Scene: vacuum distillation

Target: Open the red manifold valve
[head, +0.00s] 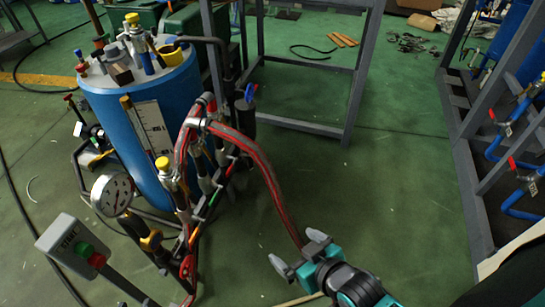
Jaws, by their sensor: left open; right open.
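The manifold (205,180) stands in front of the blue tank, with several fittings, coloured parts and red hoses. A red part (188,267) sits low on it; I cannot tell for sure that this is the red valve, or its handle position. My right gripper (298,251) is at the lower middle, its arm coming from the bottom right. My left gripper is out of view.
A blue tank (150,130) stands behind the manifold. A pressure gauge (112,194) and a control box (72,247) with green and red buttons are at left. A rack with blue pipes and red levers (511,163) is at right. Green floor between is mostly clear.

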